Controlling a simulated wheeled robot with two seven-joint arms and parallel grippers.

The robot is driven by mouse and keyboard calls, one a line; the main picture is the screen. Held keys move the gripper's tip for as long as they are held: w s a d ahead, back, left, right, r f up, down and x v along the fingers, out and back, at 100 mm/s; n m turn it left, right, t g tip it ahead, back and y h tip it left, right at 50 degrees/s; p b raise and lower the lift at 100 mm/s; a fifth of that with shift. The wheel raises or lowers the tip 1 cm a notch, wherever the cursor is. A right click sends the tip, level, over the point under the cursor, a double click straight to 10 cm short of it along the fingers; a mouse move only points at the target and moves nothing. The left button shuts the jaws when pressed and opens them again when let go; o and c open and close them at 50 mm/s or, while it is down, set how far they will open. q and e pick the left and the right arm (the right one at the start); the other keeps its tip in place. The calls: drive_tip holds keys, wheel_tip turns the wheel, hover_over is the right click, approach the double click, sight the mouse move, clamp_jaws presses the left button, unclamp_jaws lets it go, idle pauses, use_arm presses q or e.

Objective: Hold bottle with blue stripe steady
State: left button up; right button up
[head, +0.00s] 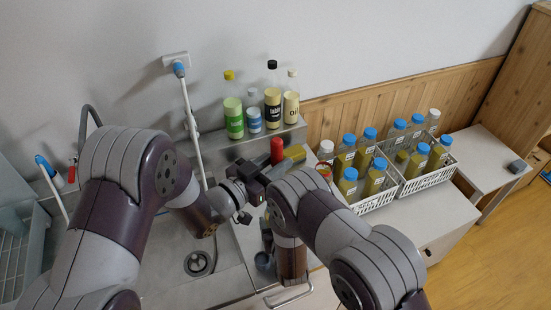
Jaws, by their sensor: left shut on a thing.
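My left gripper (262,177) is at the middle of the counter, just in front of a red upright thing (277,151) and a yellow-green block-like thing (295,152). Its jaws are shut on a thing mostly hidden by the gripper and my right arm. I cannot make out a blue stripe on it. My right arm crosses in front and bends down; its gripper cannot be made out. A small bottle with a blue and white label (253,119) stands on the back ledge, apart from both arms.
Bottles with green (233,118), black-capped yellow (272,107) and cream (291,106) labels share the ledge. White crates (425,180) of blue-capped bottles stand right. A white-capped bottle (326,149) is beside them. A sink drain (197,263) is at front left.

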sight(275, 141)
use_arm(q)
drive_tip(key=shift+f, duration=4.95)
wheel_tip(275, 141, up, 6)
drive_tip(key=shift+r, duration=0.15)
drive_tip(key=shift+f, duration=3.2)
wheel_tip(275, 141, up, 6)
drive_tip(key=shift+r, duration=0.2)
drive_tip(key=shift+r, duration=5.25)
